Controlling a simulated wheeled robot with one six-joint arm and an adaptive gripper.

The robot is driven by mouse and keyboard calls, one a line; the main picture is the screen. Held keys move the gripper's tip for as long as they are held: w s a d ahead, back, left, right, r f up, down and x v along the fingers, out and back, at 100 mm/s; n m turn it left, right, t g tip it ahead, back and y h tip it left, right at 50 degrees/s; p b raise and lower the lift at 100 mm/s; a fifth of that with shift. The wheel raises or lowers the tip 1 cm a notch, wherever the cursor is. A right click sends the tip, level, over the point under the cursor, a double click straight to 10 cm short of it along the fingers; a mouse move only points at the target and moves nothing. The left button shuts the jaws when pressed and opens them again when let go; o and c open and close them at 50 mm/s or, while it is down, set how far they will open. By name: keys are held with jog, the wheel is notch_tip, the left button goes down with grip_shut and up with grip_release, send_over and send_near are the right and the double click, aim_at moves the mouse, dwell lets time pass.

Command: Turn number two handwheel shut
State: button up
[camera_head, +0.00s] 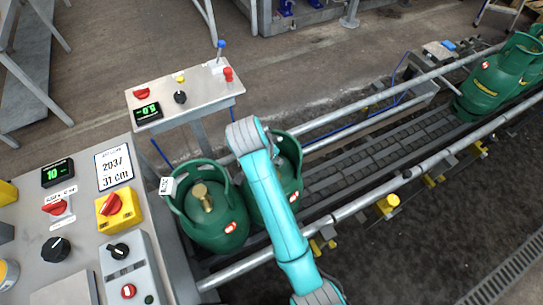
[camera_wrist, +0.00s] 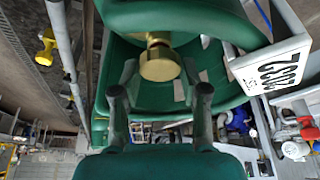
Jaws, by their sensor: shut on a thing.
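In the wrist view, the brass handwheel (camera_wrist: 160,66) sits inside a green cylinder collar (camera_wrist: 130,18). My gripper (camera_wrist: 160,75) is shut on it, one finger at each side. In the head view, my arm hides my gripper and that handwheel at the second green cylinder (camera_head: 291,178). The nearer-left green cylinder (camera_head: 215,232) stands upright beside it, its own brass handwheel (camera_head: 203,197) in plain view and clear of my gripper. A white tag (camera_wrist: 272,68) on a collar in the wrist view seems to read 2032.
A control panel (camera_head: 85,215) with knobs and a 203/31 cm card (camera_head: 114,167) stands at left. A small console (camera_head: 190,92) stands behind the cylinders. The conveyor (camera_head: 375,150) runs right between metal rails, with more green cylinders (camera_head: 490,82) at its far end.

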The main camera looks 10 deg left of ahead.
jog(key=shift+m+g+h, duration=0.3)
jog(key=shift+m, duration=0.8)
jog(key=shift+f, duration=0.1)
jog(key=shift+a, duration=0.1)
jog(key=o, duration=1.1)
jog(key=shift+o, duration=0.2)
